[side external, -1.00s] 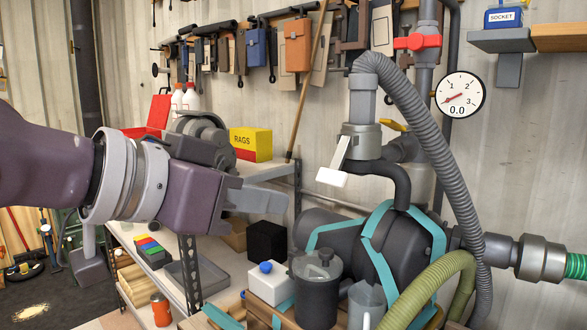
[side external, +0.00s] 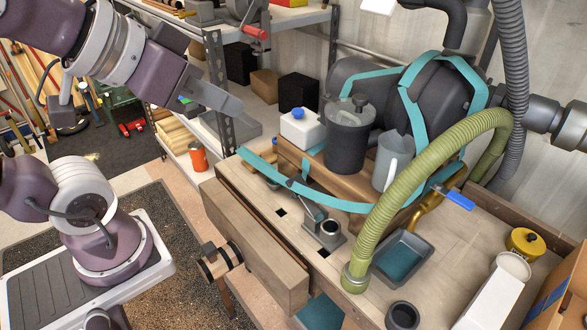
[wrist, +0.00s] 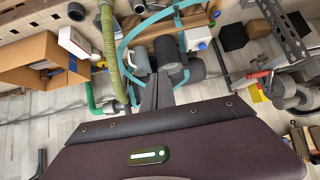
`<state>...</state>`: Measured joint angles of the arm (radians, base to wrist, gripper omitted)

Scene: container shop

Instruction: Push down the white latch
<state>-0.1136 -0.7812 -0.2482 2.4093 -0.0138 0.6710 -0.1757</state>
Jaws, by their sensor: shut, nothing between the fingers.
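The white latch (side external: 379,6) is mostly cut off by the top edge of the side view. Only its lower white end shows, left of the dark pipe elbow (side external: 455,30). I cannot make it out in the wrist view. My gripper (side external: 236,106) is at the upper left of the side view, well below and left of the latch in the picture and apart from it. Its fingers are together and empty. In the wrist view the closed fingers (wrist: 157,90) point up toward the bench things.
A grey canister (side external: 347,140) and a white bottle (side external: 299,128) stand on a wooden block behind the teal strap. A green hose (side external: 430,190) arches over the bench (side external: 300,265). A shelf upright (side external: 218,90) is close behind my gripper.

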